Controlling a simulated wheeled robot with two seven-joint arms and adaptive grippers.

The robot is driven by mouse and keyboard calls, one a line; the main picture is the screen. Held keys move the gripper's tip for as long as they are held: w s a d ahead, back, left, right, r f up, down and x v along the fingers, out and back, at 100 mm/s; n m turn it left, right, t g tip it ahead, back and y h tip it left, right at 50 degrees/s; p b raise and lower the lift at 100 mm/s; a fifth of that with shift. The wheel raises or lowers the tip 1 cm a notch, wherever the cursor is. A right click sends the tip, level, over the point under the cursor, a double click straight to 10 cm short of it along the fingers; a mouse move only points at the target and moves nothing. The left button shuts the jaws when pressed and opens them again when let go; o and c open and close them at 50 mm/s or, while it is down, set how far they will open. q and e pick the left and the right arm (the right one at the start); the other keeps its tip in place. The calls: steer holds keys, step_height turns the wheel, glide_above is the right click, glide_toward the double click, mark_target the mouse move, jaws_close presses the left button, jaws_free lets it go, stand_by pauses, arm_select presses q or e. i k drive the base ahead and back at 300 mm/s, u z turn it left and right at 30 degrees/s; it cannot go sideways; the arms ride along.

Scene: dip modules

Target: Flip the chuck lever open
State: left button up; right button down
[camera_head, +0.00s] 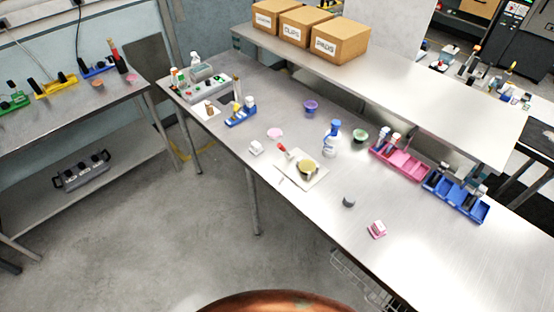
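A pale square plate (316,178) lies on the long steel table in the middle of the view. On it stands a round holder with a yellowish top (307,167). A small lever with a red tip (282,148) shows at the plate's upper left edge. It looks tilted up toward the left, but it is too small to tell whether it is open or shut. Neither of my grippers is in view, and nothing touches the plate or lever.
A blue-and-white bottle (332,138) stands behind the plate. Around it are a purple cup (311,107), a green cup (360,135), a pink dish (275,133), a pink tray (400,163) and a blue tray (457,199). The table's front left edge is mostly clear.

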mark_target(279, 145)
steer(key=k, duration=0.45)
steer(key=u, duration=1.05)
steer(key=i, duration=0.65)
steer(key=z, duration=0.85)
